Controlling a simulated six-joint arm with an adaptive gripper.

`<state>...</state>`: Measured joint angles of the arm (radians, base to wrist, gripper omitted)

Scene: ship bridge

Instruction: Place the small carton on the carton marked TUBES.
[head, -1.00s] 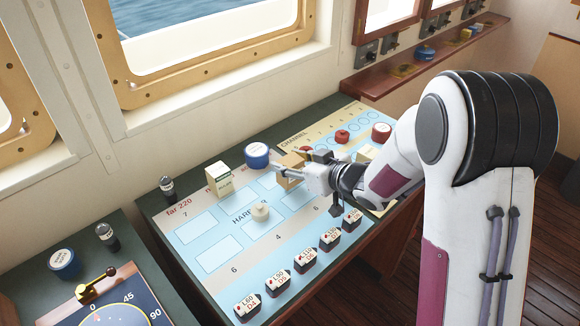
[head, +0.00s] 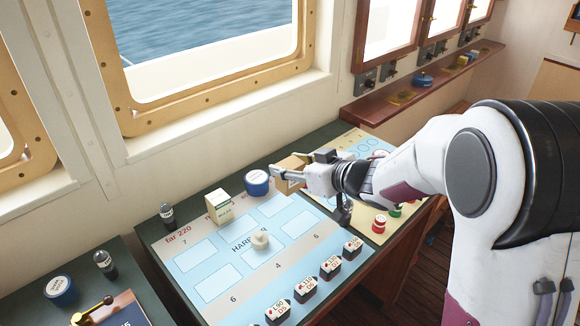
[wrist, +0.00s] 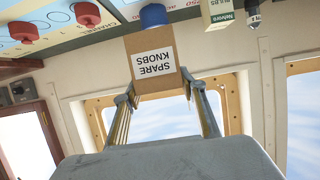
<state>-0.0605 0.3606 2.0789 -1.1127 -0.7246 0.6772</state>
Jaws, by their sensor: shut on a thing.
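My gripper (head: 282,173) is shut on a small brown cardboard carton (head: 291,161), held above the console in the head view. In the wrist view the carton (wrist: 151,59) hangs between my fingers (wrist: 160,98). Its white label reads SPARE KNOBS, upside down. A cream carton with a green band (head: 219,206) stands upright on the console, left of my gripper; it shows partly in the wrist view (wrist: 219,14). I cannot read a TUBES mark on any carton. My arm hides part of the console's right side.
A blue round tub (head: 256,183) stands between the cream carton and my gripper. Red knobs (head: 379,223) are near my arm. The window wall is behind.

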